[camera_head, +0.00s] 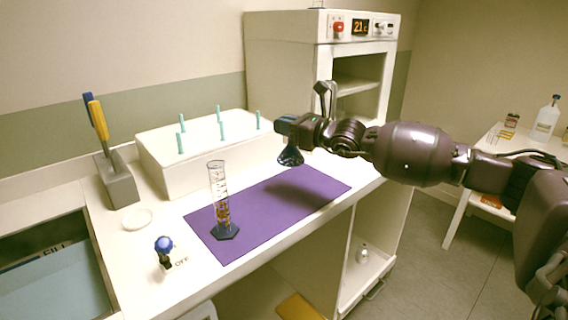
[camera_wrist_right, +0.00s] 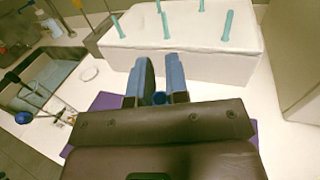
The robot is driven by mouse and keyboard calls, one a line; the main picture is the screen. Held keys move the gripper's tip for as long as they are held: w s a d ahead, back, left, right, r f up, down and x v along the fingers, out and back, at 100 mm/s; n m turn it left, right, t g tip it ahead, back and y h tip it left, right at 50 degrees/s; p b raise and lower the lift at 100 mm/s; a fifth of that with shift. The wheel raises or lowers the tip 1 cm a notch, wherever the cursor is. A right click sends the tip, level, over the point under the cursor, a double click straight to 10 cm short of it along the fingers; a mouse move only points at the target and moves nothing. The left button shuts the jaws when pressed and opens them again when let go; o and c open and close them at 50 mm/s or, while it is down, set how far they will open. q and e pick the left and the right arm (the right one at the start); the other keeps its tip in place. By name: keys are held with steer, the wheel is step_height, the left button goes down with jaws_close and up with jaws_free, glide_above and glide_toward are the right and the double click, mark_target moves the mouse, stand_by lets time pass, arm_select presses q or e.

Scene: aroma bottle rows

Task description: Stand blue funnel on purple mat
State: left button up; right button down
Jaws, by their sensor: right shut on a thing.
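My right gripper (camera_head: 285,127) reaches in from the right and is shut on the dark blue funnel (camera_head: 290,156). The funnel hangs below the fingers, wide end down, above the back part of the purple mat (camera_head: 262,208); I cannot tell the exact gap. In the right wrist view, a small blue part of the funnel (camera_wrist_right: 159,98) shows between the two fingers (camera_wrist_right: 161,80), and most of it is hidden. The mat lies flat on the white bench and also shows in the wrist view (camera_wrist_right: 103,101). My left gripper is not in view.
A clear graduated cylinder (camera_head: 220,205) with a dark blue base stands on the mat's left part. A white rack (camera_head: 200,172) with several teal pegs stands behind the mat. A blue-knobbed valve (camera_head: 164,250) sits at the front left. The mat's middle and right are clear.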

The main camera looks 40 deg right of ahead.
mark_target(285, 161)
step_height(285, 161, down, 5)
steer(key=shift+f+b, duration=0.3)
steer(key=shift+f, duration=2.1)
steer(key=shift+f+b, duration=0.15)
steer(key=shift+b, duration=0.15)
steer(key=c, duration=1.1)
jaws_free()
